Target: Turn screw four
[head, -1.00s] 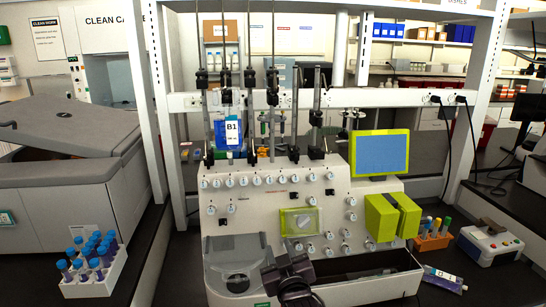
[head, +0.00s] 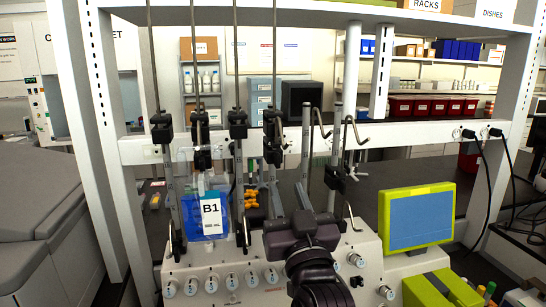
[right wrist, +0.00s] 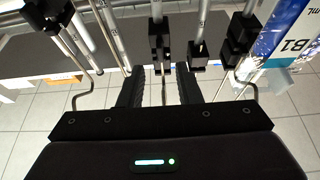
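The cell processor (head: 225,272) is a white machine with several round white knobs on its front panel. Metal poles with black clamps rise behind the panel. Which part is screw four is not marked. One black clamp (head: 272,130) is on a pole above and left of my right gripper (right wrist: 160,75). In the right wrist view, the gripper's two dark fingers are apart with nothing seen held between them. A clamp (right wrist: 160,40) shows just beyond the fingertips. In the head view, my dark right wrist covers part of the panel. My left gripper is not in view.
A blue bag labelled B1 (head: 208,218) hangs left of my right arm. A green-framed screen (head: 418,218) stands at the right. Hooked metal rods (head: 357,135) stand close to the clamps. A white crossbar (head: 420,133) runs behind the poles.

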